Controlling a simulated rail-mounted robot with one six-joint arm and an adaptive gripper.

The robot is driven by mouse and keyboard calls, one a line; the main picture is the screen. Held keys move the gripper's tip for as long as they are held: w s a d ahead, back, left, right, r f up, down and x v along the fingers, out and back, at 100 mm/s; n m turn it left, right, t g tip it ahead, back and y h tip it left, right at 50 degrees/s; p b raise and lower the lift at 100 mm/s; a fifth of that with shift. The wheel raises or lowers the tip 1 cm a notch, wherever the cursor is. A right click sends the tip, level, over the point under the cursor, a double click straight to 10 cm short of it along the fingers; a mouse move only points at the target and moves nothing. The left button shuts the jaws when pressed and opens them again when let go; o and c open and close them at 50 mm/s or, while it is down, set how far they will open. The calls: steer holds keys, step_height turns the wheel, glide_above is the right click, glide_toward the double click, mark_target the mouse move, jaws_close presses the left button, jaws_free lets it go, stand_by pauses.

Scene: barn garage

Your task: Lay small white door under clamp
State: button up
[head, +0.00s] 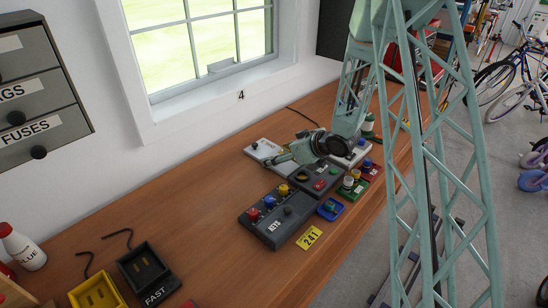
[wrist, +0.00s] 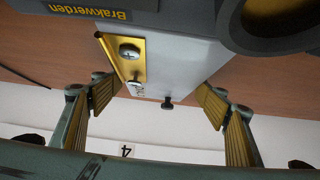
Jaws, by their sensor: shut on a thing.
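My gripper (head: 273,160) reaches left over the back of the workbench, beside a white panel (head: 262,147). I cannot make out a clamp clearly. A dark grey body labelled "Brakwerden" (wrist: 90,12) and a dark round part (wrist: 265,25) are close to the white piece.
A grey KEYS box (head: 278,215) with coloured knobs stands in front of my gripper. A dark box with a red part (head: 320,178) and small coloured blocks are to its right. The wall and window (head: 200,45) are behind.

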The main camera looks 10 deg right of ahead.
steer(key=shift+r, duration=0.2)
step_height(320, 180, up, 10)
steer(key=p, duration=0.1)
steer(key=shift+f+p, duration=0.15)
steer(key=shift+p, duration=0.15)
stand_by(0.5)
stand_by(0.6)
steer(key=s+r+m+t+h+b, duration=0.1)
steer(key=s+r+m+h+b, duration=0.2)
steer(key=s+r, duration=0.1)
steer(key=shift+s+a+b, duration=0.2)
steer(key=shift+s+b, duration=0.2)
steer(key=shift+s, duration=0.15)
stand_by(0.4)
steer(key=shift+r, duration=0.1)
steer(key=shift+w+r+m, duration=0.1)
steer(key=shift+w+m, duration=0.1)
steer(key=shift+m, duration=0.1)
